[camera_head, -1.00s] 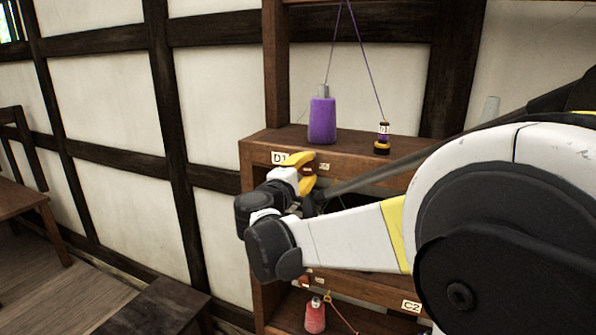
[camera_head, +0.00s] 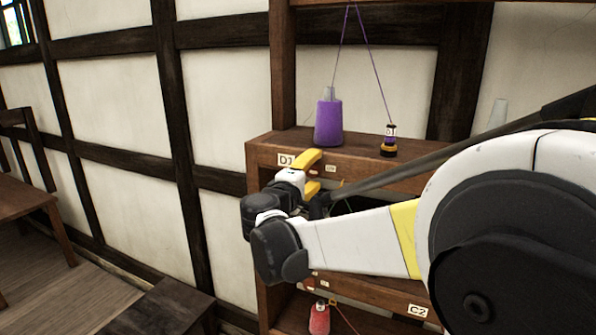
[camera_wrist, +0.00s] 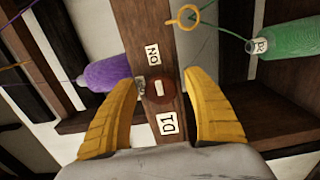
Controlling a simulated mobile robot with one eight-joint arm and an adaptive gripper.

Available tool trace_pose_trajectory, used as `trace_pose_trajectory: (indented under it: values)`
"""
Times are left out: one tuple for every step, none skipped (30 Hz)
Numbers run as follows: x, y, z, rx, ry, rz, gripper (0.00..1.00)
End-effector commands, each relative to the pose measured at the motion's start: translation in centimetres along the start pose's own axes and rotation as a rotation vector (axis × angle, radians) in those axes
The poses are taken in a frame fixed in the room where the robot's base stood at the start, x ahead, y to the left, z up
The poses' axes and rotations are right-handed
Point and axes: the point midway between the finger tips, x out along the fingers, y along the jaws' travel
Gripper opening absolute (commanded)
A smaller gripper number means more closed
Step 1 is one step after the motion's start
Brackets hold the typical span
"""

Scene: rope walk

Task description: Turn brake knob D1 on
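Brake knob D1 (camera_wrist: 160,90) is a round reddish-brown knob with a white mark, on the wooden rail of the shelf. In the wrist view a "D1" label (camera_wrist: 170,124) lies below it and an "ON" label (camera_wrist: 153,54), seen upside down, lies above. A smaller tag (camera_wrist: 140,84) is at its left. My gripper (camera_wrist: 161,78) is open, with one yellow finger on each side of the knob. A gap shows on both sides. In the head view my gripper (camera_head: 312,175) is at the rail beside the D1 label (camera_head: 287,160) and hides the knob.
A purple thread cone (camera_head: 328,121) and a small D1 bobbin (camera_head: 389,141) stand on the shelf top, with purple thread running up. A green cone (camera_wrist: 288,38) and a yellow ring (camera_wrist: 187,15) show in the wrist view. A red cone (camera_head: 319,318) stands on the lower shelf.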

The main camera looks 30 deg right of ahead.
Motion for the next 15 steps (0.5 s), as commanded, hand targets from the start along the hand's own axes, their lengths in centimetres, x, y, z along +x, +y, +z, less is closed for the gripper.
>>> trace_pose_trajectory:
  values:
    - [0.0, 0.0, 0.0, 0.0, 0.0, 0.0, 0.58]
    - [0.0, 0.0, 0.0, 0.0, 0.0, 0.0, 0.58]
    - [0.0, 0.0, 0.0, 0.0, 0.0, 0.0, 0.58]
    - [0.0, 0.0, 0.0, 0.0, 0.0, 0.0, 0.58]
    - [0.0, 0.0, 0.0, 0.0, 0.0, 0.0, 0.58]
    - [0.0, 0.0, 0.0, 0.0, 0.0, 0.0, 0.58]
    - [0.0, 0.0, 0.0, 0.0, 0.0, 0.0, 0.58]
    - [-0.1, 0.0, 0.0, 0.0, 0.0, 0.0, 0.58]
    - [-0.3, 0.0, 0.0, 0.0, 0.001, 0.0, 0.58]
    - [-0.5, 0.0, -0.1, 0.0, 0.001, 0.0, 0.58]
    - [-0.8, 0.0, -0.1, 0.0, 0.002, 0.0, 0.58]
    - [-1.4, 0.0, -0.1, 0.0, 0.002, 0.0, 0.58]
    - [-1.9, 0.0, -0.1, 0.0, 0.003, 0.0, 0.58]
    - [-2.5, 0.0, -0.1, 0.0, 0.004, 0.0, 0.58]
    - [-3.3, 0.0, -0.1, 0.0, 0.004, 0.0, 0.58]
